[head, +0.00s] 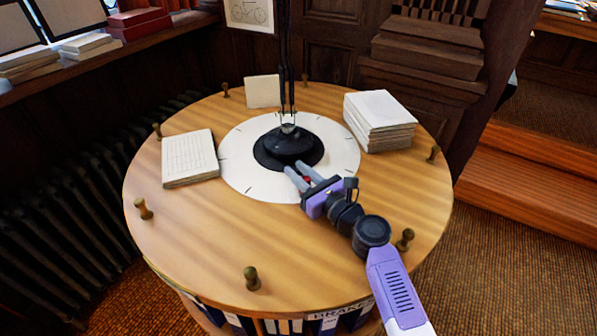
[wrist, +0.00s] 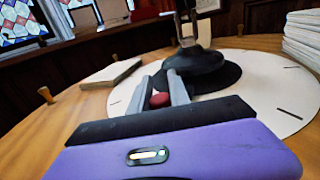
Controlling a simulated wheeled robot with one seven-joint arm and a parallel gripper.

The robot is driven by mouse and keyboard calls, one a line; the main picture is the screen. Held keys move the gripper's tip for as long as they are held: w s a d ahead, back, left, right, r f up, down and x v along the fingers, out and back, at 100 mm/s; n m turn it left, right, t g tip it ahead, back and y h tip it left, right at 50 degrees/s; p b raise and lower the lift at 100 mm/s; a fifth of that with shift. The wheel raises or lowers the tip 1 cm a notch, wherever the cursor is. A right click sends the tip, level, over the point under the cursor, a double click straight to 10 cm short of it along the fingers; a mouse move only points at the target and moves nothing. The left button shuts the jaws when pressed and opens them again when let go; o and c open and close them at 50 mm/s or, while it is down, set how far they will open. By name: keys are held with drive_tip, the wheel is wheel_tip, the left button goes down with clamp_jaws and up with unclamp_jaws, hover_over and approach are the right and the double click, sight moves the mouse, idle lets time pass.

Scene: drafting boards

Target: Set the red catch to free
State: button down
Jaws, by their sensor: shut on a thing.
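The red catch (wrist: 160,99) is a small rounded red piece. In the wrist view it sits between the two grey fingers of my gripper (wrist: 163,78). In the head view the catch (head: 307,180) is a small red spot between the fingers, mostly covered by them. My gripper (head: 297,168) is shut on it, low over the white disc, with its tips close to the black round base (head: 292,148). The catch's lower part and any marking for its setting are hidden.
The white disc (head: 240,172) with tick marks lies centred on the round wooden table (head: 200,238). A thin dark post (head: 286,60) rises from the base. A paper stack (head: 380,122) stands right, a pad (head: 190,158) left. Small brown pegs (head: 251,278) ring the table edge.

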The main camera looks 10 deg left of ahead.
idle(0.5)
drive_tip(key=w+b, duration=0.1)
drive_tip(key=w+a+b, duration=0.1)
drive_tip(key=shift+w+f+b, duration=0.25)
drive_tip(key=shift+w+b, duration=0.05)
drive_tip(key=shift+w+a+r, duration=0.15)
drive_tip(key=shift+w, duration=0.05)
drive_tip(key=shift+r, duration=0.15)
drive_tip(key=c, duration=1.2)
unclamp_jaws()
drive_tip(key=shift+w, duration=0.1)
drive_tip(key=p+v, duration=0.1)
drive_tip(key=v, duration=0.6)
drive_tip(key=shift+s+d, duration=0.25)
drive_tip(key=shift+s, duration=0.05)
